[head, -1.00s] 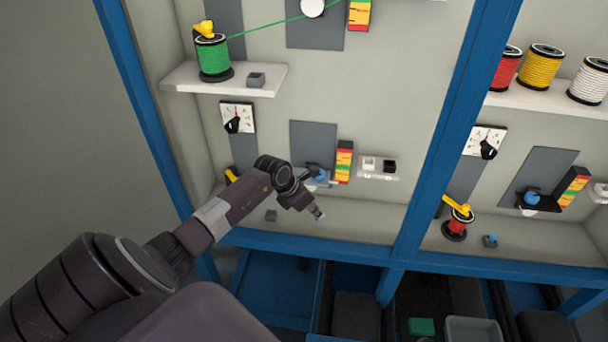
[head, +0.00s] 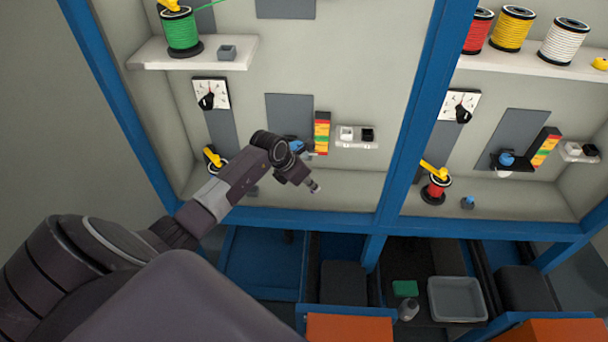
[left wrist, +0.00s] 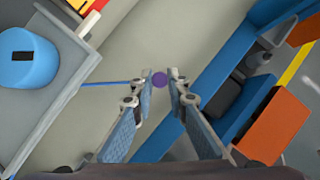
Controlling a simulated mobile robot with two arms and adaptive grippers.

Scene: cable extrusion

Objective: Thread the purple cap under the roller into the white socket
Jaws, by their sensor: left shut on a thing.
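My left gripper (head: 314,187) is in front of the lower left bay in the head view. In the left wrist view its fingers (left wrist: 160,75) are shut on the purple cap (left wrist: 160,80), which shows as a small round end between the tips. A thin blue cable (left wrist: 107,84) runs to it from the left. The blue roller (left wrist: 28,58) is large at the left of the wrist view, and partly behind my arm in the head view (head: 297,145). The white socket (head: 346,133) sits beside a black one on the back wall, right of the roller. My right gripper is out of view.
A red-yellow-green striped block (head: 322,132) stands between roller and sockets. A blue frame post (head: 425,110) divides the bays, and a blue beam (head: 320,220) edges the shelf. Orange boxes (head: 350,327) and a grey bin (head: 457,299) are below. The shelf right of my gripper is clear.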

